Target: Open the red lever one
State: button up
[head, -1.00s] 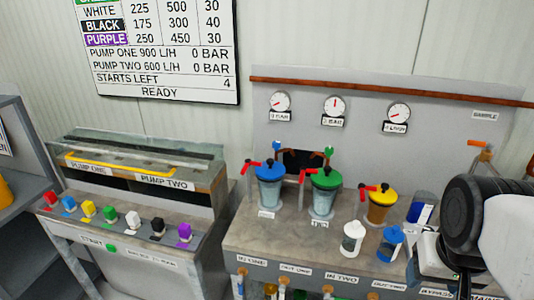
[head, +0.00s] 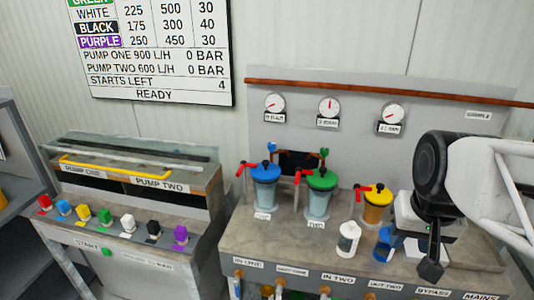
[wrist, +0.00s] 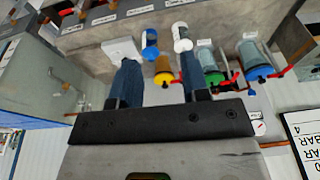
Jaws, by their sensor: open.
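In the head view, red levers stand beside three capped canisters: one lever (head: 252,165) at the blue-capped canister (head: 265,187), one (head: 282,189) at the green-capped canister (head: 320,195), one (head: 362,188) at the yellow-capped canister (head: 376,206). A red knob (head: 45,203) stands at the left end of the console row. I cannot tell which of these is lever one. My gripper (head: 431,266) points down, right of the canisters, apart from the levers. In the wrist view my gripper (wrist: 158,80) has spread, empty fingers; the yellow-capped canister (wrist: 163,66) shows between them.
A white cup (head: 348,238) and a blue one (head: 384,243) stand at the bench front. Gauges (head: 328,107) and a brown pipe (head: 380,92) line the back panel. The console (head: 120,262) stands left, beyond a gap.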

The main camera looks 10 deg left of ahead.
jog(key=w+a+r, duration=0.2)
jog(key=w+a, duration=0.5)
jog(key=w, duration=0.4)
jog(key=g+y, duration=0.2)
send_near(240, 170)
jog(key=f, duration=0.1)
jog(key=shift+w+a, duration=0.15)
jog(key=shift+f, duration=0.1)
jog(key=shift+a+f, duration=0.25)
jog(key=shift+f, duration=1)
jog(key=shift+a+f, duration=0.2)
jog(key=shift+f, duration=1.05)
jog(key=shift+a+f, duration=0.25)
jog(key=shift+f, duration=1)
grip_shut()
